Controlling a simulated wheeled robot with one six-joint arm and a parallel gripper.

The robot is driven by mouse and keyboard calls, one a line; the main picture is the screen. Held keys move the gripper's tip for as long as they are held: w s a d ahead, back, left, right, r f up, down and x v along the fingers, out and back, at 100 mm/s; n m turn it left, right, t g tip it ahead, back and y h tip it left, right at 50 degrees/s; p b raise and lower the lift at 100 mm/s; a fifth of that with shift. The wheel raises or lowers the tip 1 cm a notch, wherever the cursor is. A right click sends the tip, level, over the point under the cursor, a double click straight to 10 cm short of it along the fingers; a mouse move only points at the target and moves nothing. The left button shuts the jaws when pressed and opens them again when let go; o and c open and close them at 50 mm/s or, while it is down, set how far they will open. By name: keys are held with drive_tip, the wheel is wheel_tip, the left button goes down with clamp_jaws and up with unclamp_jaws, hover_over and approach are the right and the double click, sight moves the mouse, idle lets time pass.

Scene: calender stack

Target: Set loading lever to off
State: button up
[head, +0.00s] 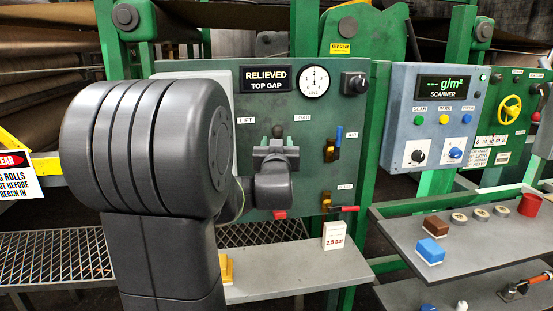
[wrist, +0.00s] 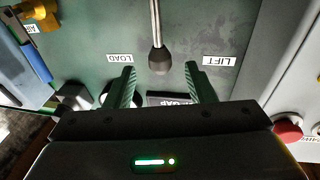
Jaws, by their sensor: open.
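The loading lever (wrist: 157,40) has a thin metal shaft and a dark rounded knob. In the wrist view it stands between the upside-down LOAD label (wrist: 120,58) and LIFT label (wrist: 219,61). In the head view LIFT (head: 245,121) is on the left and LOAD (head: 302,118) on the right. My gripper (wrist: 160,72) is open. Its green fingers stand to either side of the knob with gaps showing; I see no contact. In the head view my gripper (head: 276,143) is in front of the green panel and hides most of the lever. The display (head: 267,78) reads RELIEVED TOP GAP.
A round gauge (head: 314,81) and a black knob (head: 354,84) are high on the panel. A red button (wrist: 287,128) shows in the wrist view. The scanner box (head: 433,115) stands farther right.

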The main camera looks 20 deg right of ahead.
sight(280, 136)
drive_tip(key=v, duration=0.7)
drive_tip(key=shift+s+b, duration=0.25)
drive_tip(key=shift+b, duration=0.1)
drive_tip(key=shift+w+a, duration=0.1)
drive_tip(key=p+x, duration=0.2)
drive_tip(key=x, duration=1.1)
drive_tip(key=shift+w, duration=0.3)
drive_tip(key=shift+w+d, duration=0.1)
drive_tip(key=shift+d, duration=0.1)
drive_tip(key=shift+r+p, duration=0.2)
drive_tip(key=shift+p, duration=0.45)
drive_tip(key=shift+s+d+m+p, duration=0.25)
drive_tip(key=shift+d+m+p, duration=0.15)
drive_tip(key=shift+d+m, duration=0.1)
drive_tip(key=shift+f, duration=0.2)
idle(0.5)
drive_tip(key=shift+a+f, duration=0.1)
drive_tip(key=shift+a, duration=0.05)
